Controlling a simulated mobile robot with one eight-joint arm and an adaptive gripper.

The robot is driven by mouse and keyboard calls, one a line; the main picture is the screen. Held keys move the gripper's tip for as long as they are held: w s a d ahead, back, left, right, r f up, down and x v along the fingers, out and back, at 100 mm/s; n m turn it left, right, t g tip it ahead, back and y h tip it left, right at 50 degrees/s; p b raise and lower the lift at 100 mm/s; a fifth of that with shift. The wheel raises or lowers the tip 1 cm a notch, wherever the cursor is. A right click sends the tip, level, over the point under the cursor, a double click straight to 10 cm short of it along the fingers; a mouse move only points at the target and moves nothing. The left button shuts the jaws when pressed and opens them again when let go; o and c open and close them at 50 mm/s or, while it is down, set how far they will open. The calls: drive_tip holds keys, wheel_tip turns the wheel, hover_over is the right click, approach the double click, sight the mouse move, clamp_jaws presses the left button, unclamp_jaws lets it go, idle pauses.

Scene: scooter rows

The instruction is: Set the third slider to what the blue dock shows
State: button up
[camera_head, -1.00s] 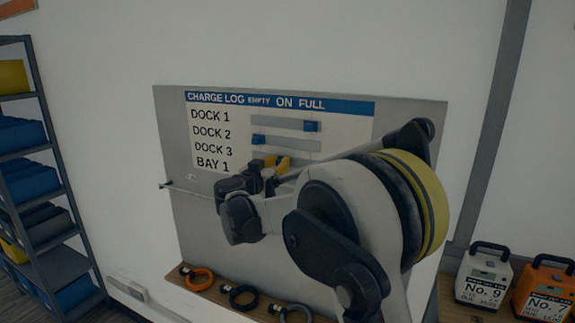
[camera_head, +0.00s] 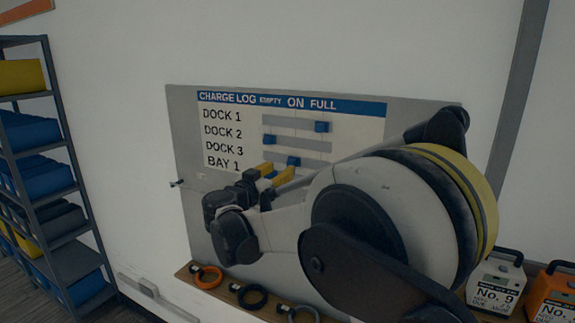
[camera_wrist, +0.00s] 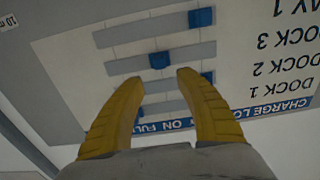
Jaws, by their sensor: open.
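The charge log board (camera_head: 185,120) hangs on the wall with rows DOCK 1, DOCK 2, DOCK 3 and BAY 1 under EMPTY, ON and FULL. The third slider, DOCK 3's blue knob (camera_head: 293,161), sits near mid-track under ON; it also shows in the wrist view (camera_wrist: 158,60). The DOCK 1 knob (camera_head: 321,127) is at the FULL end, and the DOCK 2 knob (camera_head: 269,140) at the EMPTY end. My gripper (camera_head: 276,170) is open, its yellow fingertips just below the third knob. In the wrist view the knob appears beyond and between the tips; contact cannot be told. No blue dock is in view.
The BAY 1 knob (camera_wrist: 201,17) is at its track's EMPTY end. A ledge below the board carries an orange ring (camera_head: 207,277) and other rings. Battery packs (camera_head: 495,282) stand at right, a shelf rack (camera_head: 70,200) at left. The wall above is clear.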

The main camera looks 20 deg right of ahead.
drive_tip(key=v, duration=0.4)
drive_tip(key=shift+s+a, duration=0.15)
drive_tip(key=shift+s, duration=0.05)
drive_tip(key=shift+f, duration=0.1)
drive_tip(key=s+d+f+n+g+y+b, duration=0.25)
drive_tip(key=s+d+f+b, duration=0.2)
drive_tip(key=s+f, duration=0.4)
drive_tip(key=s+d+f+n+g+y+b, duration=0.1)
drive_tip(key=s+d+f+g+y+b, duration=0.15)
drive_tip(key=s+f+b, duration=0.5)
drive_tip(key=s+a+f+n+y+b, duration=0.2)
drive_tip(key=s+a+f+y+b, duration=0.1)
drive_tip(key=s+f, duration=0.6)
drive_tip(key=s+a+f+n+y+b, duration=0.3)
drive_tip(key=s+f+b, duration=0.3)
drive_tip(key=s+f, duration=0.4)
wheel_tip(320, 180, down, 2)
drive_tip(key=shift+a+f+g+y, duration=0.1)
drive_tip(key=shift+a+g+y, duration=0.2)
drive_tip(key=shift+a+y, duration=0.55)
